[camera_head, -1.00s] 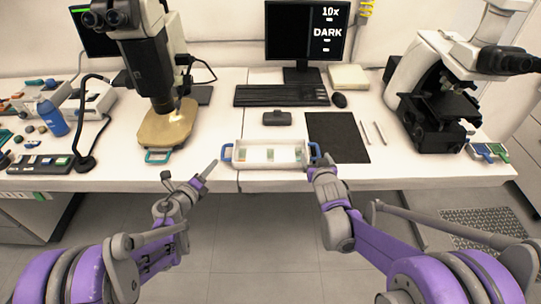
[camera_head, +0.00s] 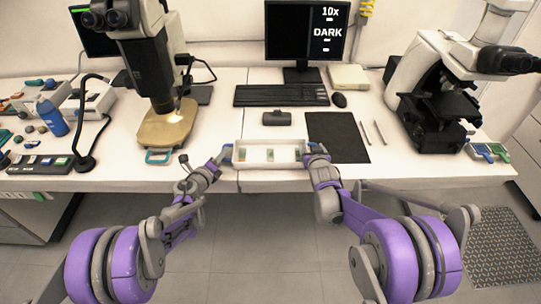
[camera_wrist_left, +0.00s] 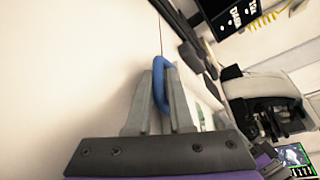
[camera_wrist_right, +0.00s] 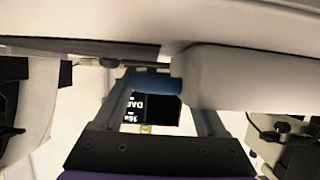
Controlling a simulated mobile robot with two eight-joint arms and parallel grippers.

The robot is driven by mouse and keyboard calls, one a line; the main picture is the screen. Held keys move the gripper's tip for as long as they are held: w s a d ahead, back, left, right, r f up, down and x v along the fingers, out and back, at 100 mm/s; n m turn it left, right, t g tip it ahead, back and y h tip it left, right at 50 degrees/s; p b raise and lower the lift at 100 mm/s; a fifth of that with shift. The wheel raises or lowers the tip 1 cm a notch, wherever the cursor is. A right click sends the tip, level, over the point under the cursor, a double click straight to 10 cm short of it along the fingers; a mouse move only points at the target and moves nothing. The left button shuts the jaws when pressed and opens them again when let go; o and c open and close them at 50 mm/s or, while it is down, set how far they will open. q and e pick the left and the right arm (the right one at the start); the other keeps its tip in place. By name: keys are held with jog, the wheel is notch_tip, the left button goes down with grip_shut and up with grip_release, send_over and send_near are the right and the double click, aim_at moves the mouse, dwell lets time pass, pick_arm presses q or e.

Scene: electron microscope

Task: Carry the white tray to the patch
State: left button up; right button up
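The white tray (camera_head: 270,164) sits at the front edge of the bench, with several small glass slides with greenish marks inside. It has a blue handle at each end. My left gripper (camera_head: 222,157) is at the left handle; in the left wrist view its fingers are close together around the blue handle (camera_wrist_left: 159,85). My right gripper (camera_head: 316,153) is at the right handle; in the right wrist view its fingers are wide apart, with the blue handle (camera_wrist_right: 155,84) between them. The black patch (camera_head: 338,145) lies flat just right of the tray, with nothing on it.
A stereo microscope (camera_head: 165,128) stands left of the tray, a second microscope (camera_head: 437,110) far right. A small dark block (camera_head: 277,118) and keyboard (camera_head: 281,95) are behind the tray. Two thin tools (camera_head: 372,132) lie right of the patch. A blue bottle (camera_head: 52,117) stands far left.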

pick_arm(q)
grip_shut()
pick_arm(e)
jog(key=shift+c, duration=1.1)
pick_arm(q)
jog(key=shift+d, duration=0.15)
pick_arm(e)
jog(key=shift+a, duration=0.1)
grip_shut()
jog(key=shift+r, duration=0.1)
